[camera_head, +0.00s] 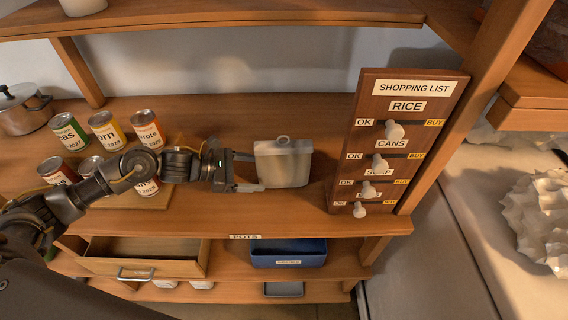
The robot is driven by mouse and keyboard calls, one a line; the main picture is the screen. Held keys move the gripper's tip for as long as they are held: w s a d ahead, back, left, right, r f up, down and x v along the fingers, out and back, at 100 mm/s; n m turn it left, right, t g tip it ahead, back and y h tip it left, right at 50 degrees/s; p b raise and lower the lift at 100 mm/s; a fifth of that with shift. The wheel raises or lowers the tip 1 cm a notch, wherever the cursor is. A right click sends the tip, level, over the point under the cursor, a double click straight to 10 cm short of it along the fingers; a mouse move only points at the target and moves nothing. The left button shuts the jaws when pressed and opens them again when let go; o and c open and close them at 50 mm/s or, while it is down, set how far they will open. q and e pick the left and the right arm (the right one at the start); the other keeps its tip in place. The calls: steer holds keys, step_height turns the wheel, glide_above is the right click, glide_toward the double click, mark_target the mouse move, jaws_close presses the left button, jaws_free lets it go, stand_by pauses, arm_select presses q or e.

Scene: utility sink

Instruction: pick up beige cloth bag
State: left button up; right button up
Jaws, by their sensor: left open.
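The beige cloth bag (284,165) stands upright on the middle wooden shelf, left of the shopping list board. It is boxy, with a small round knob or knot at its top. My left gripper (250,172) comes in from the left and is open. Its two fingertips are at the bag's left side, one farther back and one nearer the front. I cannot tell whether they touch it. My right gripper is not in view.
Several labelled cans (107,131) stand on a wooden board at the left, near my left arm. A metal pot (24,112) is at far left. The shopping list board (399,145) with sliding knobs stands close right. Below are an open drawer (146,268) and a blue bin (288,254).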

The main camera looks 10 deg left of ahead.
mark_target(269, 171)
arm_select(q)
steer(key=shift+r+p+x, duration=0.15)
steer(key=shift+p+x, duration=0.6)
steer(key=shift+p, duration=0.1)
steer(key=shift+r+p+x, duration=0.15)
steer(key=shift+p+x, duration=0.55)
steer(key=shift+p, duration=0.1)
steer(key=x, duration=0.2)
steer(key=shift+d+f, duration=0.15)
steer(key=shift+f, duration=0.2)
steer(key=shift+c, duration=1)
steer(key=c, duration=1)
steer(key=shift+r+b, duration=0.5)
steer(key=s+a+r+b, duration=0.2)
steer(key=s+r+b, duration=0.1)
steer(key=s+r, duration=0.3)
steer(key=s+a+r+b, duration=0.3)
steer(key=s+r+b, duration=0.1)
steer(key=s+r, duration=0.2)
steer(key=shift+s+a, duration=0.3)
steer(key=shift+s, duration=0.2)
